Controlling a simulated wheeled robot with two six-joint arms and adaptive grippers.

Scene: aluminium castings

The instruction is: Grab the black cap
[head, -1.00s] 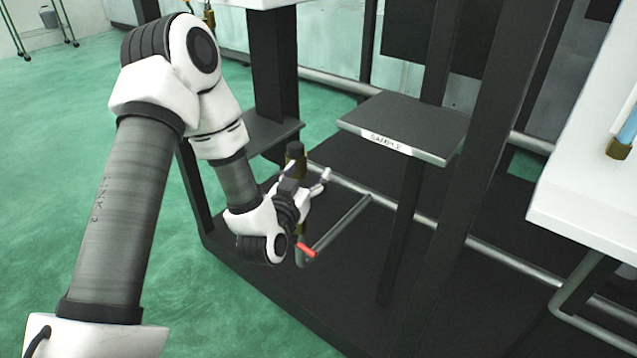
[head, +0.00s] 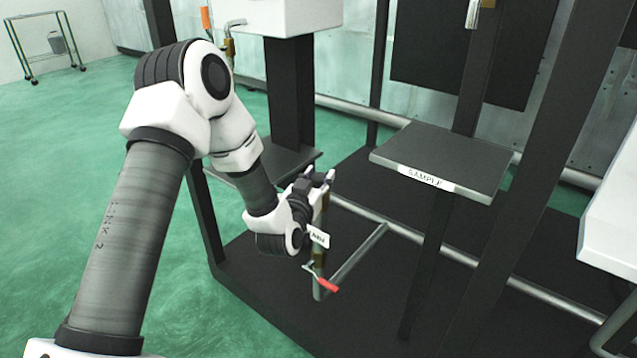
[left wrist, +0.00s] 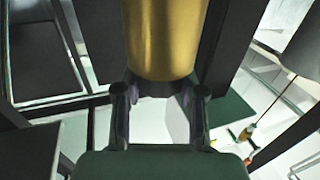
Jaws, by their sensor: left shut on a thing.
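My left gripper (head: 320,178) is at the upper end of a thin upright pipe, with its fingers closed. In the left wrist view, a brass-coloured cylinder (left wrist: 165,40) stands large at the gripper (left wrist: 160,100), its rounded end at the closed fingers and covering part of them. I cannot pick out the black cap now; the gripper may be hiding it. My right gripper is in neither view now.
A white tag (head: 319,237) and a red valve handle (head: 325,284) are below the gripper. A dark shelf marked SAMPLE (head: 440,160) stands to the right. A dark post (head: 540,150) rises further right. Green floor (head: 90,120) is clear at left.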

